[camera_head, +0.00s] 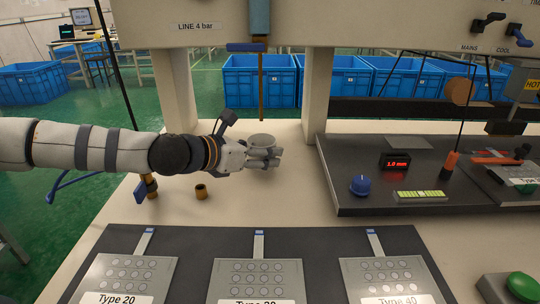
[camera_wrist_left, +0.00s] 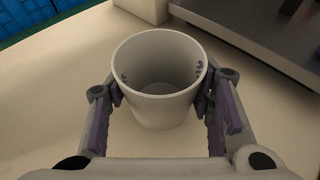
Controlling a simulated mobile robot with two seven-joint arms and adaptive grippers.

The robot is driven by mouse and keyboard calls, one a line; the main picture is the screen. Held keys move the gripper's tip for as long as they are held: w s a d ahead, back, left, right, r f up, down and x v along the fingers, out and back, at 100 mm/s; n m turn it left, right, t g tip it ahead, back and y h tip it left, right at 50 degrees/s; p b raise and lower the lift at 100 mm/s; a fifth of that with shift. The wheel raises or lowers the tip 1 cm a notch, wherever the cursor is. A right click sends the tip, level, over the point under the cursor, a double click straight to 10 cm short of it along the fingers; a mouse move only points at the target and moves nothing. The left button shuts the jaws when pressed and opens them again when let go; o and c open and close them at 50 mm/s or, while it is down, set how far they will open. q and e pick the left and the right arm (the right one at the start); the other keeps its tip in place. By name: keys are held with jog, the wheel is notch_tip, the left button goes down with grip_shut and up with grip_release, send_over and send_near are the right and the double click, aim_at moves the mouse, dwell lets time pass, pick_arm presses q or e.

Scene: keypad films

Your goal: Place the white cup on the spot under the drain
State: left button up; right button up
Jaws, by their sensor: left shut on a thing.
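The white cup (camera_wrist_left: 160,95) stands upright between the two fingers of my left gripper (camera_wrist_left: 160,100), which is shut on it, one finger pad on each side. In the head view the cup (camera_head: 262,141) shows its rim and sits below the drain (camera_head: 261,85), a brown pipe hanging from a blue valve (camera_head: 259,47). My left gripper (camera_head: 263,158) reaches it from the left. Whether the cup's base touches the table, and any mark under it, I cannot tell. My right gripper is not in view.
A small brown cup-like part (camera_head: 201,191) stands on the table in front of my left arm. Pale posts (camera_head: 180,90) and (camera_head: 314,92) flank the pipe. A dark panel with a blue knob (camera_head: 360,185) lies right. Keypad films (camera_head: 258,275) lie on a dark mat in front.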

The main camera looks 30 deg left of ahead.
pick_arm(q)
notch_tip(320, 180, down, 2)
jog(key=shift+s+f, duration=0.15)
jog(key=shift+f, duration=0.05)
jog(key=shift+r, duration=0.3)
jog(key=shift+c, duration=0.5)
jog(key=shift+f, duration=0.3)
jog(key=o, duration=1)
jog(key=shift+r, duration=0.1)
jog(key=shift+o, duration=0.8)
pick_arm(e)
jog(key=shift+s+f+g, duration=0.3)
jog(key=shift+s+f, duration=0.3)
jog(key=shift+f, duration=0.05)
pick_arm(q)
jog(key=shift+r, duration=0.15)
